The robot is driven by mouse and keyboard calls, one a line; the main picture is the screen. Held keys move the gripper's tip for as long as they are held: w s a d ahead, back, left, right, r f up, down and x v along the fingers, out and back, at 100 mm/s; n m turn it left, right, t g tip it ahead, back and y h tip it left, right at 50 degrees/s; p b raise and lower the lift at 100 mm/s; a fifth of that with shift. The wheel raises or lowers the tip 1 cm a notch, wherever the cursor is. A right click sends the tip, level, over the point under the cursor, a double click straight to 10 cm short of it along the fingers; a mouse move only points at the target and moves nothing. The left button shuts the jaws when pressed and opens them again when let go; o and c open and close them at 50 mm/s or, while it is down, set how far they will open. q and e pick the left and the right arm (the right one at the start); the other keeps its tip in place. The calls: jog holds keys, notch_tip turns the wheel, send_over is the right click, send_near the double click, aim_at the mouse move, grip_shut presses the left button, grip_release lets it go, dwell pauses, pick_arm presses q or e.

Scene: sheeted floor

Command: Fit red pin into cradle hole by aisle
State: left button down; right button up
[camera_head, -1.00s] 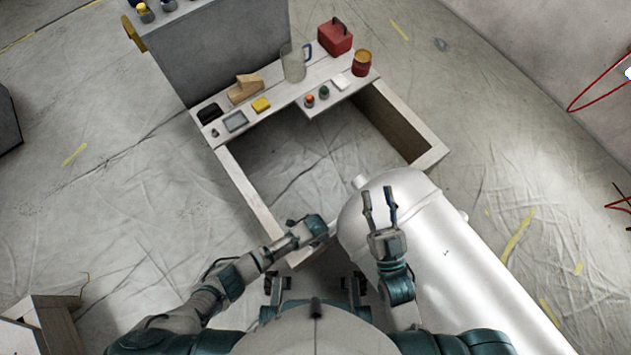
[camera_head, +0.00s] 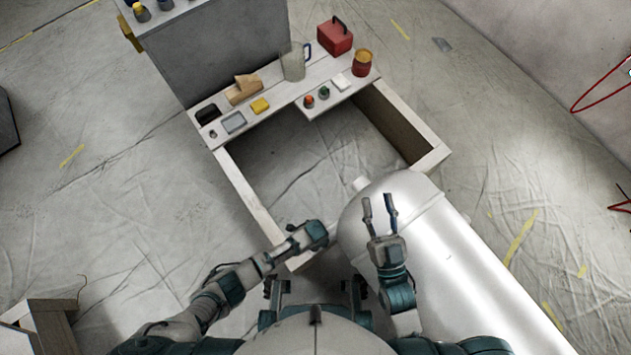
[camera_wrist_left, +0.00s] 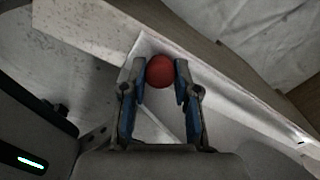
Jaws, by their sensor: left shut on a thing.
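A red pin shows as a round red end (camera_wrist_left: 160,71) in the left wrist view, between the fingertips of my left gripper (camera_wrist_left: 160,88), which is shut on it. Under it lies a pale, narrow board with raised edges (camera_wrist_left: 245,108). In the head view my left gripper (camera_head: 316,236) is over the near end of the white frame; its fingers and the pin are hidden there. My right gripper (camera_head: 379,207) is open and empty above a white tank (camera_head: 455,255). I cannot make out the cradle hole in either view.
A white frame (camera_head: 245,195) surrounds an open gap. A grey cabinet (camera_head: 225,50) stands behind. Floor on the left is mostly clear.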

pick_arm(q)
jog(key=c, duration=0.8)
grip_release()
jog(key=shift+a+f, duration=0.1)
jog(key=shift+a, duration=0.1)
jog(key=shift+d, duration=0.1)
